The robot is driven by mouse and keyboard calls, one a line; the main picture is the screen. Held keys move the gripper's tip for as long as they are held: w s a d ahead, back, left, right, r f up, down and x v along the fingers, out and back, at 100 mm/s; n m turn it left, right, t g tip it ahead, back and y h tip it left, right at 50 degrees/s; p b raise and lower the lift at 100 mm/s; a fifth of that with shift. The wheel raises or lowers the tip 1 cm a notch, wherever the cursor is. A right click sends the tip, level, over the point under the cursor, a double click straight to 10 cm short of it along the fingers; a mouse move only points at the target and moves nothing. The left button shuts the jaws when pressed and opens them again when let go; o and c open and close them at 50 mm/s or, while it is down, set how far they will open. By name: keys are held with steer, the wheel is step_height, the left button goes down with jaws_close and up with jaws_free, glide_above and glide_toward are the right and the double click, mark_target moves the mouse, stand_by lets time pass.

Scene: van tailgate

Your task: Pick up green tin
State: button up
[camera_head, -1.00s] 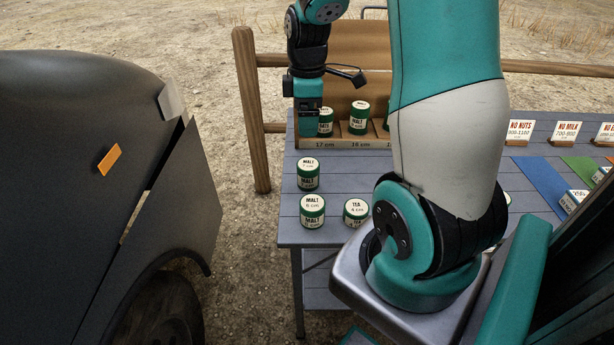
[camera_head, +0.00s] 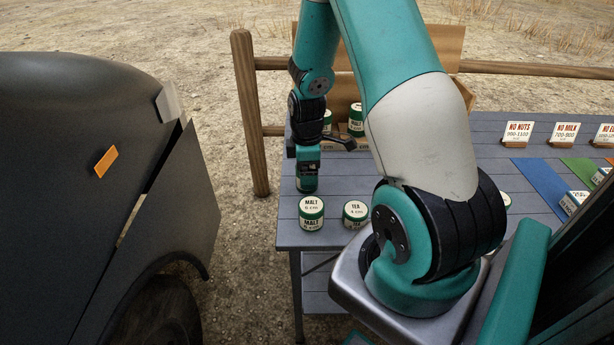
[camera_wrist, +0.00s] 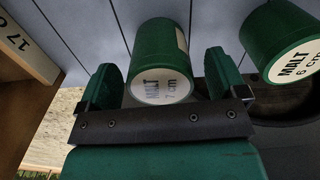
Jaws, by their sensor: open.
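In the wrist view, a green tin (camera_wrist: 160,45) with a white lid reading MALT 7 cm stands between the two fingers of my gripper (camera_wrist: 163,78). The gripper is open, with a gap visible on each side of the tin. In the head view, my gripper (camera_head: 307,180) is low over the left part of the table and hides this tin. A second green tin, MALT 6 cm (camera_head: 311,222), stands just in front of it and also shows at the right of the wrist view (camera_wrist: 283,40). A green TEA tin (camera_head: 355,222) stands to its right.
A wooden rack with green tins (camera_head: 356,128) stands behind my gripper, and its edge (camera_wrist: 25,60) is near the left finger. The dark van (camera_head: 80,170) is left of the table (camera_head: 286,236).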

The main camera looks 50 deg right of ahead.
step_height(320, 180, down, 2)
steer(key=shift+f, duration=0.1)
steer(key=shift+c, duration=0.3)
steer(key=c, duration=1)
